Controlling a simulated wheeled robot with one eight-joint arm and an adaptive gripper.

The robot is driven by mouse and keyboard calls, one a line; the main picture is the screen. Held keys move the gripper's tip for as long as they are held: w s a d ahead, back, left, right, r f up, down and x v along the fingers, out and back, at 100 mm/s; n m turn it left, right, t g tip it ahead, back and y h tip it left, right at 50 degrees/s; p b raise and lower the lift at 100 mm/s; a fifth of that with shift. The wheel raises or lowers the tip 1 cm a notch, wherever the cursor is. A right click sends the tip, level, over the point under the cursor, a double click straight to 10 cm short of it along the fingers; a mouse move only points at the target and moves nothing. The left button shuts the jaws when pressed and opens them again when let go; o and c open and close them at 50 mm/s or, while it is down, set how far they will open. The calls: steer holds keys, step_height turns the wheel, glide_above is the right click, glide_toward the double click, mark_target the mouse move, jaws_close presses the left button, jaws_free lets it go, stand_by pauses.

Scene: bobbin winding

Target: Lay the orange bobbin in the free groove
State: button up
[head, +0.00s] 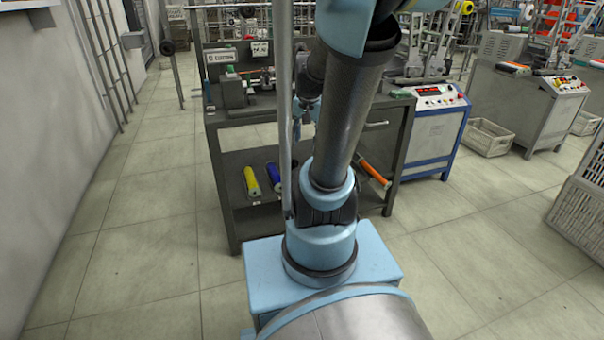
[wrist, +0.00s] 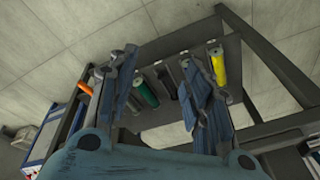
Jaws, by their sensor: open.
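The orange bobbin (head: 375,175) lies slanted at the right end of the bench's lower shelf in the head view. In the wrist view the orange bobbin (wrist: 85,87) shows at the left, outside my left finger and apart from it. My gripper (wrist: 165,92) is open, its two blue fingers spread, with no bobbin held. A green bobbin (wrist: 146,92) shows on the shelf beyond the gap between the fingers. A yellow bobbin (wrist: 218,66) lies right of it, and a blue bobbin (head: 273,176) shows in the head view. Which groove is free I cannot tell; fingers and arm hide part of the row.
The dark bench (head: 222,130) carries a small machine (head: 236,90) on top, and its legs and top frame the shelf. A blue and white control cabinet (head: 440,130) stands to its right. A pale crate (head: 487,137) is farther right. The floor at left is clear.

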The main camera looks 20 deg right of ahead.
steer(key=s+a+f+n, duration=0.2)
steer(key=s+n, duration=0.1)
steer(key=s, duration=0.3)
steer(key=s+a+f+n, duration=0.2)
steer(key=s+n, duration=0.2)
steer(key=s, duration=0.3)
steer(key=shift+s+a+f, duration=0.15)
steer(key=shift+s+a, duration=0.05)
steer(key=shift+a, duration=0.15)
steer(key=shift+w+f, duration=0.2)
steer(key=shift+w, duration=0.3)
